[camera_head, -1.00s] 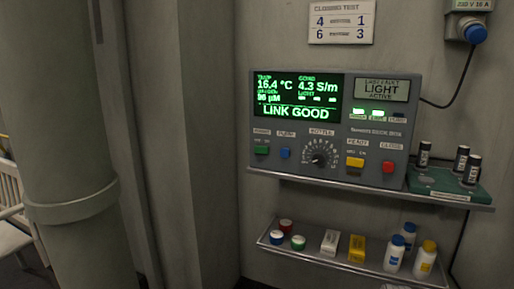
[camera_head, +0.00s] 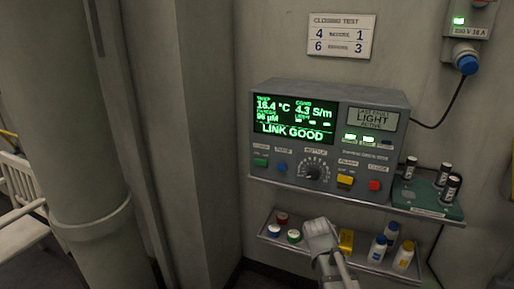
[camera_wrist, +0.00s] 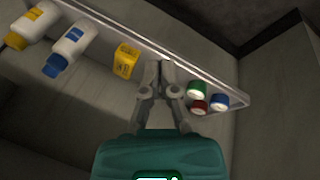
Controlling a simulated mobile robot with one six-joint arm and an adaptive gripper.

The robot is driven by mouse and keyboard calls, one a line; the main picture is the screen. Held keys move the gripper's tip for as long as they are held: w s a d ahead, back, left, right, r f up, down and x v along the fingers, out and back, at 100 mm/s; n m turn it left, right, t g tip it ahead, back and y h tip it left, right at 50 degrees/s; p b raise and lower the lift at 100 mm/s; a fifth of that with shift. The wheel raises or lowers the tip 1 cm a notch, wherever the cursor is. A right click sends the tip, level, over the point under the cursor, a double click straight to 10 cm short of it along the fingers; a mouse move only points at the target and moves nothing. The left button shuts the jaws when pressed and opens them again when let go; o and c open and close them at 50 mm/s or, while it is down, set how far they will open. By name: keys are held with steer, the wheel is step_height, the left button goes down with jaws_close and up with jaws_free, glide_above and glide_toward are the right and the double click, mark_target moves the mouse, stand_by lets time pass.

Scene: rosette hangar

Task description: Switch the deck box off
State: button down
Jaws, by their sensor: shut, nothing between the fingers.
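The deck box (camera_head: 325,140) is a grey unit on the upper wall shelf in the head view. Its screen (camera_head: 297,118) is lit green and reads LINK GOOD. A green switch (camera_head: 260,162) is at its lower left, beside a blue button (camera_head: 281,167). A dial (camera_head: 312,173), a yellow switch (camera_head: 345,181) and a red button (camera_head: 375,185) follow to the right. My gripper (camera_head: 318,228) is below the box, in front of the lower shelf, apart from the controls. In the wrist view, my gripper (camera_wrist: 160,68) has its fingers together and empty.
The lower shelf (camera_head: 268,238) holds small capped jars (camera_head: 282,218), a yellow carton (camera_head: 346,241) and bottles (camera_head: 404,257). My gripper hides part of it. A green rack (camera_head: 428,197) with black vials stands right of the box. A wall pillar (camera_head: 195,140) rises at left.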

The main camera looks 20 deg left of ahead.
mark_target(261, 162)
steer(key=w+a+r+n+t+y+p, duration=0.1)
steer(key=a+r+n+t+p, duration=0.4)
steer(key=a+r+p, duration=1.4)
steer(key=a+r+n, duration=0.1)
steer(key=a+r, duration=0.5)
steer(key=a, duration=0.1)
steer(key=shift+a, duration=0.25)
steer(key=shift+w, duration=0.2)
steer(key=shift+w+a, duration=0.15)
steer(key=shift+w, duration=2)
steer(key=shift+w+a, duration=0.1)
steer(key=shift+w, duration=2.05)
steer(key=shift+w, duration=0.5)
steer(key=shift+s, duration=0.15)
steer(key=shift+s+d, duration=0.1)
steer(key=shift+s, duration=0.25)
